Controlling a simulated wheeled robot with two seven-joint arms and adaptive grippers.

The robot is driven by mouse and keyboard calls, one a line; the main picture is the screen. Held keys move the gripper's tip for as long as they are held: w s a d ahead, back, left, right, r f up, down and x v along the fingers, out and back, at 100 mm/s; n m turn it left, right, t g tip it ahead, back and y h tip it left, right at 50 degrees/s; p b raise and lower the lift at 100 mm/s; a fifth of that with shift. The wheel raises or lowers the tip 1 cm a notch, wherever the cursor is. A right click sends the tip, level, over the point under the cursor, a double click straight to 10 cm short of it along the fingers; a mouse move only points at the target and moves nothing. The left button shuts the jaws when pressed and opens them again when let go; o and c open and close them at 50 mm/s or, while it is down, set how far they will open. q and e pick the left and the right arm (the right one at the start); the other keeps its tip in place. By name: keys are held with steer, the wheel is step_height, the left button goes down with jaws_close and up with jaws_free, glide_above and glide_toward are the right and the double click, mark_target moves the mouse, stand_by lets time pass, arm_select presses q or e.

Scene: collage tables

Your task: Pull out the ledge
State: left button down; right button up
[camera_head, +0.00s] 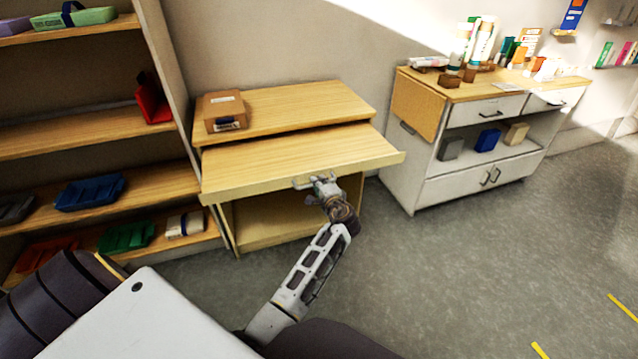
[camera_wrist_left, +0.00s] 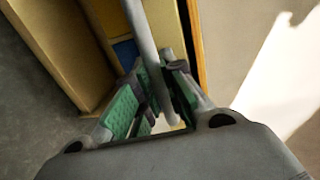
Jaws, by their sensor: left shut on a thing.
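The ledge (camera_head: 290,160) is a wooden board that stands out from under the top of a low wooden table (camera_head: 310,103). A light handle (camera_head: 300,183) sits on its front edge. My left gripper (camera_head: 322,180) is at the front edge of the ledge, at this handle. In the left wrist view, my left gripper (camera_wrist_left: 163,98) is shut on the grey bar of the handle (camera_wrist_left: 146,45), which lies between its green-padded fingers. My right gripper is not in view.
A cardboard box (camera_head: 222,111) lies on the table top. A shelf unit (camera_head: 165,60) with coloured bins stands close at the left. A white cabinet (camera_head: 400,170) stands at the right. Grey floor (camera_head: 430,270) in front is clear.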

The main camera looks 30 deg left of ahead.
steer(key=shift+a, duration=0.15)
arm_select(q)
steer(key=c, duration=1.6)
jaws_free()
steer(key=shift+o, duration=0.5)
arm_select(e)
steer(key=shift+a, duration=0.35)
